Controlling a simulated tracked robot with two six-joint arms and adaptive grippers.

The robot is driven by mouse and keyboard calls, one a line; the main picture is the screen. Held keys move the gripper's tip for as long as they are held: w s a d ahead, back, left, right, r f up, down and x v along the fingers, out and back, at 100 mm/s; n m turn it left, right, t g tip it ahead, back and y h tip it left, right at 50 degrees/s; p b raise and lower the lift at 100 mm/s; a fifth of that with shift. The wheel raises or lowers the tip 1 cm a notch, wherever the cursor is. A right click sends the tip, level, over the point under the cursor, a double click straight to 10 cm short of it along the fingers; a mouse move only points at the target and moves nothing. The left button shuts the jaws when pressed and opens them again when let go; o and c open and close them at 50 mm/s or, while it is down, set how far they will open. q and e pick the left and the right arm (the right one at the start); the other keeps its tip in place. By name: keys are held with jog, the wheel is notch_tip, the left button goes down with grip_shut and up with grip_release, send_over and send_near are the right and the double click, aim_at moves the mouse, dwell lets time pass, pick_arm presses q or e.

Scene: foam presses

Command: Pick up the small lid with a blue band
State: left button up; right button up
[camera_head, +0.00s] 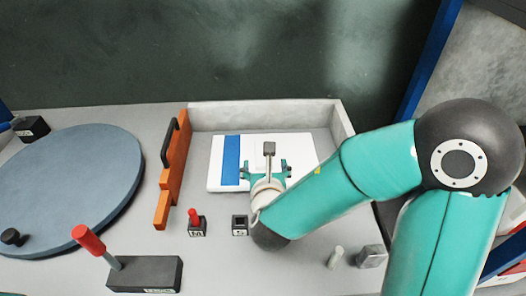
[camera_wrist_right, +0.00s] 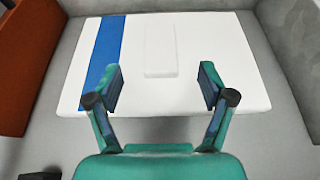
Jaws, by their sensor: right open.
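The small lid with a blue band (camera_head: 230,162) is a flat white rectangle lying in the grey walled bay in the head view. A blue stripe crosses it near its left end. In the right wrist view the lid (camera_wrist_right: 200,60) shows a raised white block (camera_wrist_right: 160,50) at its middle. My right gripper (camera_head: 267,168) is over the lid. In the right wrist view the gripper (camera_wrist_right: 161,86) is open, with its fingers apart and nothing between them. The raised block lies just ahead, between the lines of the two fingers. My left gripper is not seen.
An orange wall piece (camera_head: 173,170) stands left of the lid. A grey wall (camera_head: 262,114) runs behind it. A round blue-grey disc (camera_head: 75,185) lies at left. A red-knobbed lever (camera_head: 88,239) and a small red switch (camera_head: 195,219) stand in front.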

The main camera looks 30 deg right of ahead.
aim_at(264, 160)
jog(key=x, duration=0.2)
jog(key=shift+w+d+f, duration=0.15)
jog(key=shift+w+f, duration=0.1)
jog(key=shift+f, duration=0.05)
jog(key=shift+f+x, duration=0.2)
jog(key=shift+x, duration=2.75)
jog(key=shift+s, duration=0.1)
jog(key=shift+f, duration=0.1)
jog(key=c, duration=1.1)
